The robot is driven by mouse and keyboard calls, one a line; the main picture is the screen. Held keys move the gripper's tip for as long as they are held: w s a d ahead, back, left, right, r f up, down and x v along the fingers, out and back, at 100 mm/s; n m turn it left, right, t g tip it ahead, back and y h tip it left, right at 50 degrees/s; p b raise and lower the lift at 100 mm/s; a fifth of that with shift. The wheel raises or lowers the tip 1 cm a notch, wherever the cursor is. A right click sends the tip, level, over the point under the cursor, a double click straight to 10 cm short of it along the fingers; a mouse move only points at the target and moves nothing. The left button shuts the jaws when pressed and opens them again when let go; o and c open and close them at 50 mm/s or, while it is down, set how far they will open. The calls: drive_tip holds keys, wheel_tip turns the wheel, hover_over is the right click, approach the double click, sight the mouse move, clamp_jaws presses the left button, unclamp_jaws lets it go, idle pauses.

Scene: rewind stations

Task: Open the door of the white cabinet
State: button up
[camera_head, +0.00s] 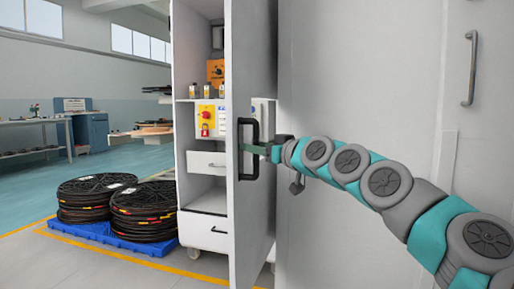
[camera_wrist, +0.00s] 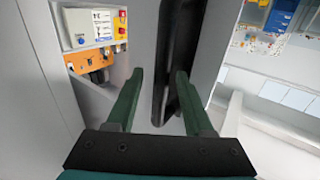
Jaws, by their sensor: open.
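The white cabinet (camera_head: 203,240) stands left of centre in the head view, with shelves and drawers showing inside. Its door (camera_head: 252,60) stands open, swung out toward me. A black upright bar handle (camera_head: 247,165) is on the door. My gripper (camera_head: 248,148) is at this handle, reaching in from the right. In the wrist view the jaws of my gripper (camera_wrist: 160,78) are open, with the dark handle (camera_wrist: 178,45) upright between and beyond the two green fingers. I cannot tell whether a finger touches it.
Black cable reels (camera_head: 147,208) lie on a blue pallet (camera_head: 110,238) left of the cabinet. A large grey panel with a metal handle (camera_head: 470,70) fills the right side behind my arm. A workbench (camera_head: 35,122) stands far left. Floor between is clear.

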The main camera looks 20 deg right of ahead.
drive_tip(key=v, duration=0.7)
drive_tip(key=shift+s+d, duration=0.15)
drive_tip(key=shift+s, duration=0.2)
drive_tip(key=s+a+f+n+g, duration=0.1)
drive_tip(key=s+a+f+g, duration=0.15)
drive_tip(key=a, duration=0.35)
drive_tip(key=s+a+f+n+g+y, duration=0.1)
drive_tip(key=a+f, duration=0.3)
drive_tip(key=a, duration=0.1)
drive_tip(key=s+a+f+n+g, duration=0.1)
drive_tip(key=s+a+f+g, duration=0.15)
drive_tip(key=a, duration=0.35)
drive_tip(key=s+a+f+m+g+h, duration=0.1)
drive_tip(key=s+a+f+g, duration=0.2)
drive_tip(key=f, duration=0.4)
drive_tip(key=s+a+f+g+h, duration=0.1)
drive_tip(key=s+a+f+g, duration=0.1)
drive_tip(key=s+f, duration=0.45)
drive_tip(key=s+d+f+m+g+h, duration=0.2)
drive_tip(key=s+f+g, duration=0.2)
drive_tip(key=s+f, duration=0.55)
drive_tip(key=s+d+f+m+g+h, duration=0.2)
drive_tip(key=s+f+m+g, duration=0.15)
drive_tip(key=s+f, duration=0.6)
wheel_tip(320, 180, up, 14)
drive_tip(key=s+p, duration=0.1)
drive_tip(key=p, duration=1.2)
drive_tip(key=shift+d+r+g+p, duration=0.25)
drive_tip(key=shift+g+p, duration=0.1)
drive_tip(key=shift+p, duration=0.05)
